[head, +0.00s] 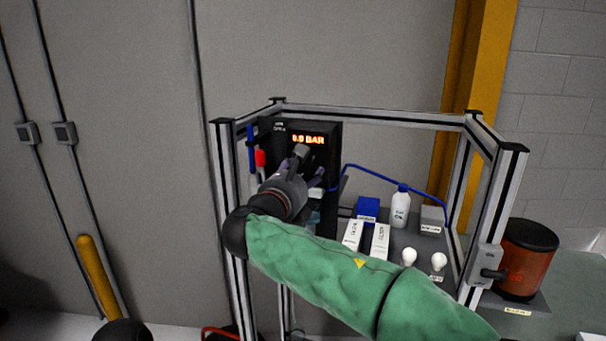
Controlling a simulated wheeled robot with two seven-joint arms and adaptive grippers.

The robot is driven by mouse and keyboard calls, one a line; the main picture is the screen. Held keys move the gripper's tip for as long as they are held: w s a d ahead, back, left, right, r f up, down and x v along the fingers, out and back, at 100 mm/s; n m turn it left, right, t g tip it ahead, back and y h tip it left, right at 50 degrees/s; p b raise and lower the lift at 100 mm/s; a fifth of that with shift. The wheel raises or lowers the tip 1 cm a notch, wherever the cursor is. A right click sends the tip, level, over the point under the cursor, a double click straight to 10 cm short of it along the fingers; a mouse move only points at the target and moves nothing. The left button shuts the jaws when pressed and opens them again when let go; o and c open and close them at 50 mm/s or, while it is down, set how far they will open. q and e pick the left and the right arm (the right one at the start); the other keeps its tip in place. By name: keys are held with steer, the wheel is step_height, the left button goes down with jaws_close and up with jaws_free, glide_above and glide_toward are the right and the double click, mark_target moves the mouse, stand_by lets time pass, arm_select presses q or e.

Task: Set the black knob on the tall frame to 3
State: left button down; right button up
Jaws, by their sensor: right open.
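The tall frame (375,117) of metal profiles stands in the middle of the head view. A black box (331,133) with a lit orange display, which seems to read 0.9 BAR, is mounted at its upper left. My right gripper (302,164) is open in front of the lower part of this box, with its arm reaching in from the lower right. I cannot make out a black knob on the box; the gripper covers that area. Whether the fingers touch anything cannot be told. My left gripper is not in view.
A grey box with a black handle (493,273) is fixed to the right post. The frame's shelf holds a white bottle (400,208), a blue box (368,208), white cartons and light bulbs. A blue hose (395,180) arches behind them. An orange drum (528,262) stands at right.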

jaws_close()
steer(key=shift+f, duration=0.15)
